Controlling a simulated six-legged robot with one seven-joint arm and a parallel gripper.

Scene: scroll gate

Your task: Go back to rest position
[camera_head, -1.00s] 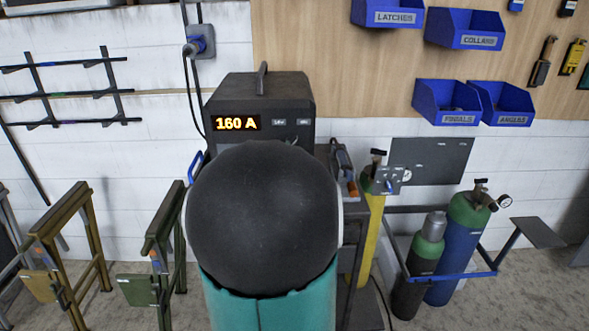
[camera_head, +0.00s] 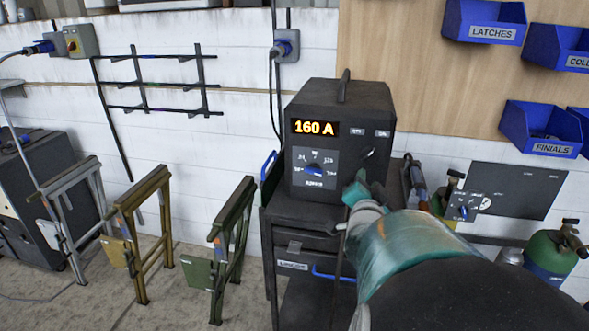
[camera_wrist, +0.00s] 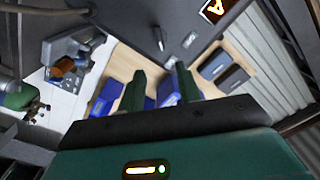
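My gripper (camera_head: 362,188) shows in the head view at the end of my teal arm, in front of the lower right of the welding machine's face. In the wrist view its two dark green fingers (camera_wrist: 161,72) stand apart with nothing between them. The black welding machine (camera_head: 340,110) stands on a dark cart and its display reads 160 A. Its dial (camera_head: 313,170) is in plain view. Part of the machine also shows at the top of the wrist view (camera_wrist: 190,25). I cannot tell whether the gripper touches the machine.
The dark cart (camera_head: 290,235) has a blue handle. Several folding stands (camera_head: 232,240) are on the floor to the left. Blue bins (camera_head: 540,130) hang on the wooden board at right. A green gas cylinder (camera_head: 552,255) is at lower right.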

